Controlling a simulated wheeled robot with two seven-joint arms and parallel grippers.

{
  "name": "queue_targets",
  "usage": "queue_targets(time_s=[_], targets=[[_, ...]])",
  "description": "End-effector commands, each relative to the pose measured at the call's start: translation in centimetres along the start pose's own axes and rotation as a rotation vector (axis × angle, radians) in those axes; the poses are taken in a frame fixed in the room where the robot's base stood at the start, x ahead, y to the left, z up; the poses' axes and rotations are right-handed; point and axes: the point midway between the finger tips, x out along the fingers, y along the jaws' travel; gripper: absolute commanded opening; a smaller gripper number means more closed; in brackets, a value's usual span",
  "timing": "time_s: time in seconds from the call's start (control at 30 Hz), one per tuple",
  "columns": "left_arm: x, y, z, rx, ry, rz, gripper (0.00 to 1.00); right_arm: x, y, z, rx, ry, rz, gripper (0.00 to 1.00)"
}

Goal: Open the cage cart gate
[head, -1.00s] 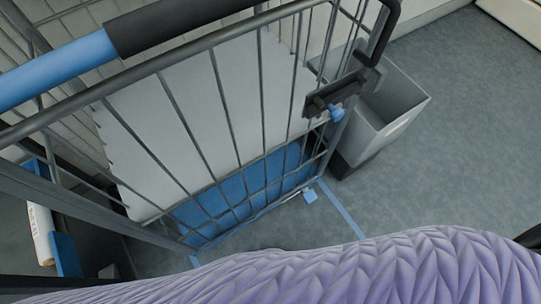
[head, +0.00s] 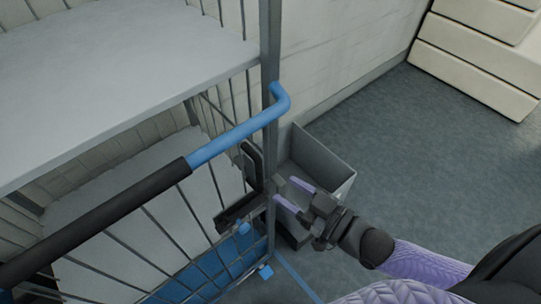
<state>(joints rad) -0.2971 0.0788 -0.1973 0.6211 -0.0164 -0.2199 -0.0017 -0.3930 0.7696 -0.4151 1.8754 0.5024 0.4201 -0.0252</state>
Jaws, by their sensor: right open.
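The cage cart gate (head: 160,232) is a grey wire panel in the lower left of the head view. Its top rail carries a black grip (head: 100,222) and a blue bent end (head: 235,138) that reaches the cart's upright post (head: 270,60). My left gripper is out of view.
A grey open bin (head: 325,165) stands on the floor behind my right gripper. The cart's white shelf (head: 110,80) fills the upper left. Stacked cream blocks (head: 475,65) stand at the upper right. The grey floor (head: 420,160) between is clear.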

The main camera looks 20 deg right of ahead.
Motion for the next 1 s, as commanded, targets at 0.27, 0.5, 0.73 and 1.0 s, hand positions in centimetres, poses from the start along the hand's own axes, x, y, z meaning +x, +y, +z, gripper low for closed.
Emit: queue_targets(time_s=[0.27,0.5,0.73,1.0], targets=[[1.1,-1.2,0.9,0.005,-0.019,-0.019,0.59,6.2,0.1,0.3,-0.001,0.002,0.002,0.56],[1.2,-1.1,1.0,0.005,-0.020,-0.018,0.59,7.8,0.1,0.2,-0.002,-0.003,0.001,0.56],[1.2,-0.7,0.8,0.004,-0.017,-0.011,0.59,7.8,0.1,0.2,-0.002,-0.003,0.002,0.48],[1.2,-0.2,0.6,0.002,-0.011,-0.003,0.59,7.8,0.1,0.2,-0.002,-0.003,0.002,0.00]])
